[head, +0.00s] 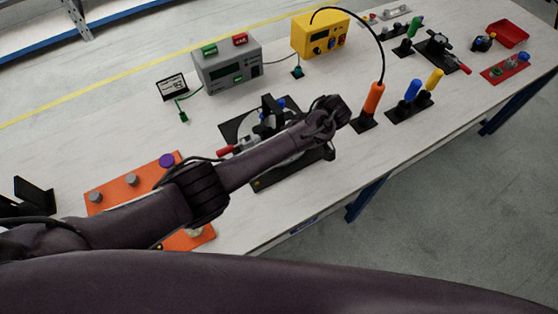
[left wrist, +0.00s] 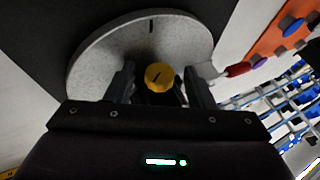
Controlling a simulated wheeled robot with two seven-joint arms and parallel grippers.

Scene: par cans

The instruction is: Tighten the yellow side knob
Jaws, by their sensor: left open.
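The yellow side knob (left wrist: 159,77), round with a dark slot mark, shows in the left wrist view in front of a speckled grey disc (left wrist: 105,62) with a black mark near its edge. My left gripper (left wrist: 159,71) is open, with one finger on each side of the knob. I cannot tell whether either finger touches it. My right gripper is in neither view.
A red-ended handle (head: 226,150) sticks out left of the disc. An orange panel (head: 128,182) with knobs lies on the left. Grey (head: 228,66) and yellow (head: 321,35) boxes stand behind. An orange handle (head: 373,98) with a black cable stands to the right.

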